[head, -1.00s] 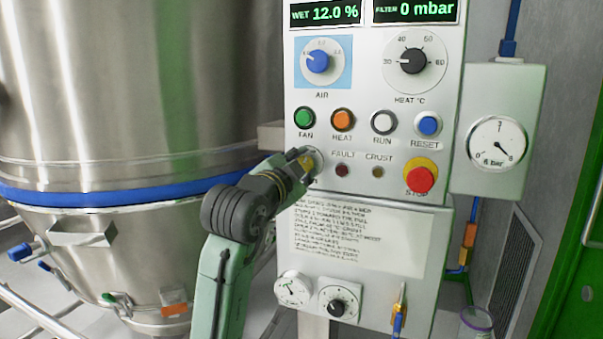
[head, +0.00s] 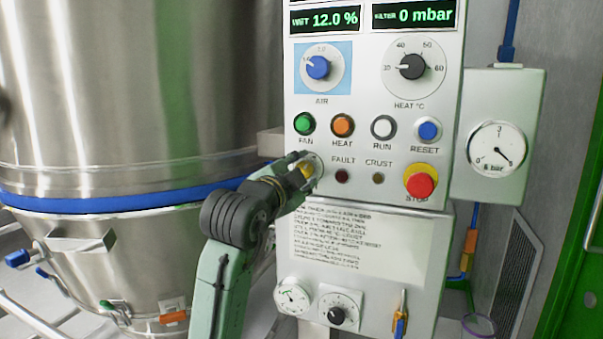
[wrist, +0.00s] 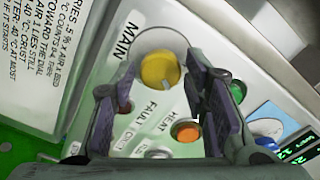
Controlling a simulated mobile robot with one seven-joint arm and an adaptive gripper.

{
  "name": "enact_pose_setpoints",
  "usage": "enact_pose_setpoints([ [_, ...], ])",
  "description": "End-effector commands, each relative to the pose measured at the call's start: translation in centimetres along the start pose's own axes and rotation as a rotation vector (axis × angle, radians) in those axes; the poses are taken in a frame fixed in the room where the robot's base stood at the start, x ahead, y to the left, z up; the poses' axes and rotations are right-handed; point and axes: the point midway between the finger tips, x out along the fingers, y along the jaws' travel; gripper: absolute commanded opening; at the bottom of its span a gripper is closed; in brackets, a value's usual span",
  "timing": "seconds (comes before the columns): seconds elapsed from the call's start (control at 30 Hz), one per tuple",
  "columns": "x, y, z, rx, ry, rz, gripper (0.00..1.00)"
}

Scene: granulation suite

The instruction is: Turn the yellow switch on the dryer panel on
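The yellow switch (wrist: 160,70) is a round knob on a pale round plate beside the label MAIN in the wrist view. A small pale mark shows on its edge, on the side toward the HEAT button. In the head view the switch (head: 306,170) is partly hidden by my gripper (head: 301,168), at the left edge of the dryer panel (head: 400,188). In the wrist view my gripper (wrist: 160,72) is open, with one finger on each side of the knob. Gaps show between the knob and both fingers. I cannot tell how deep the fingertips reach.
Green FAN (head: 305,123) and orange HEAT (head: 342,125) buttons sit just above the switch. The red STOP button (head: 420,181) is further right. A steel vessel (head: 130,100) with a blue band stands left of the panel, close to my arm. A gauge box (head: 497,130) is at the right.

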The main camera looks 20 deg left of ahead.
Motion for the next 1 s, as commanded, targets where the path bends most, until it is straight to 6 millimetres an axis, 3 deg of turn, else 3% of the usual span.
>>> enact_pose_setpoints([
  [0.1,0.0,0.0,0.0,0.0,0.0,0.0,0.51],
  [0.47,-0.4,-0.1,0.0,-0.001,0.001,-0.002,0.51],
  [0.57,-1.5,-0.1,0.0,0.0,0.0,-0.003,0.51],
  [1.0,-10.2,-0.1,0.0,0.001,-0.001,-0.003,0.51],
])
